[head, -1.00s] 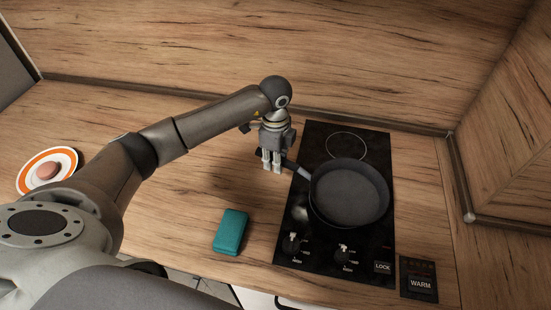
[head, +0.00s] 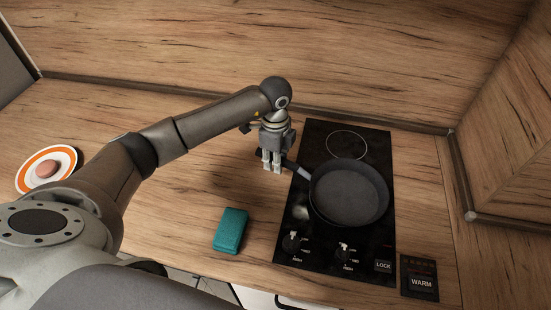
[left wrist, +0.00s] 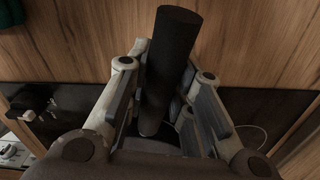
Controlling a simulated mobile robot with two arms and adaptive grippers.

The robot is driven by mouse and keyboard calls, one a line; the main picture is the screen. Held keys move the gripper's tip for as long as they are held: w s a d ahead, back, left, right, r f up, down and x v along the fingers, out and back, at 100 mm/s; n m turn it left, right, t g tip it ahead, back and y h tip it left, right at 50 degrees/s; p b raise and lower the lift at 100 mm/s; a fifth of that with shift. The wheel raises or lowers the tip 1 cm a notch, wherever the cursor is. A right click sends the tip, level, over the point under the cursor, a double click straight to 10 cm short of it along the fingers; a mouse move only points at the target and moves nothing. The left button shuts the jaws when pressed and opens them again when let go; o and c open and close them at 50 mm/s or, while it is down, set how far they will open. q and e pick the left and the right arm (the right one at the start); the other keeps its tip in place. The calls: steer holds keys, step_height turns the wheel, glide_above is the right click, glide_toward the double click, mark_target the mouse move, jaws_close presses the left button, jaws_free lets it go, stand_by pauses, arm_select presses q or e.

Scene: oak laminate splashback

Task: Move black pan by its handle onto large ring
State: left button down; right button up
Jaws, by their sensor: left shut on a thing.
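My left gripper (head: 271,168) is at the hob's left edge, shut on the handle. In the left wrist view the dark handle (left wrist: 172,50) runs between the fingers of my left gripper (left wrist: 168,105). One thin ring (head: 346,146) shows on the hob behind the pan. Whatever marking lies under the pan is hidden, so I cannot compare ring sizes. My right gripper is not in view.
A teal block (head: 230,230) lies on the counter left of the hob. An orange-rimmed plate (head: 66,154) with a brownish item is at far left. Knobs (head: 343,252) line the hob's front; a WARM panel (head: 421,283) is at front right. Wooden walls stand behind and right.

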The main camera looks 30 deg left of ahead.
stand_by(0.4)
arm_select(q)
steer(key=c, duration=1.2)
jaws_free()
steer(key=shift+f, duration=0.1)
steer(key=shift+s+f, duration=0.1)
steer(key=shift+a, duration=1)
steer(key=shift+s+a+b, duration=0.15)
steer(key=shift+a, duration=1.15)
steer(key=shift+s+a+b, duration=0.1)
steer(key=shift+a+b, duration=0.05)
steer(key=shift+a, duration=1.1)
steer(key=shift+r, duration=0.2)
